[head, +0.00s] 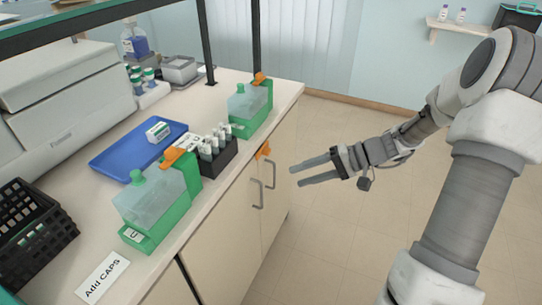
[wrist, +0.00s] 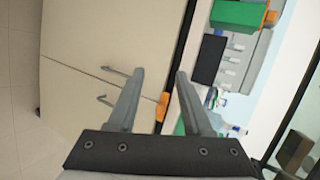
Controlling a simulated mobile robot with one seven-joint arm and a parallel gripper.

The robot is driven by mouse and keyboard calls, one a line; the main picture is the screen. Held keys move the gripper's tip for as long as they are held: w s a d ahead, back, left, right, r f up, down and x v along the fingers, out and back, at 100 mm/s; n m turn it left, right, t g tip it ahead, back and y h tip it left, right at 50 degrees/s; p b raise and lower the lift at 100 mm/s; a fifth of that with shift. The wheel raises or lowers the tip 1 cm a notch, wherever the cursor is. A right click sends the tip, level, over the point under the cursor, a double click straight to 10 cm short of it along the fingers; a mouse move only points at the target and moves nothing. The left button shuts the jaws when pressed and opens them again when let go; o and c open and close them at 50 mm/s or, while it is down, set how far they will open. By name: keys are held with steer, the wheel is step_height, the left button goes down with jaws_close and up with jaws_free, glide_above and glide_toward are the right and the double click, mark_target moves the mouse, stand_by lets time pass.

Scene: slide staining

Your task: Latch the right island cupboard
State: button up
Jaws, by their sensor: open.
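The cupboard (head: 222,245) under the counter has two pale doors with grey handles side by side. Both doors look shut, and they also fill the left of the wrist view (wrist: 85,35). An orange latch (head: 263,150) sits at the top of the seam between the doors, just below the counter edge.
Another green holder (head: 249,108) stands near the counter's edge, above the latch. The floor (head: 335,235) in front is clear.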

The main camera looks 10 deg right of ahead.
mark_target(270, 152)
steer(key=w+d+f+m+t+y+b, duration=0.3)
steer(key=w+d+f+m+t, duration=0.15)
steer(key=d+t, duration=0.35)
steer(key=shift+n+g+h, duration=0.25)
steer(key=shift+g+h, duration=0.05)
steer(key=b+x, duration=0.2)
steer(key=x, duration=1.4)
steer(key=shift+w+a+b, duration=0.15)
steer(key=shift+w+b, duration=0.25)
jaws_close()
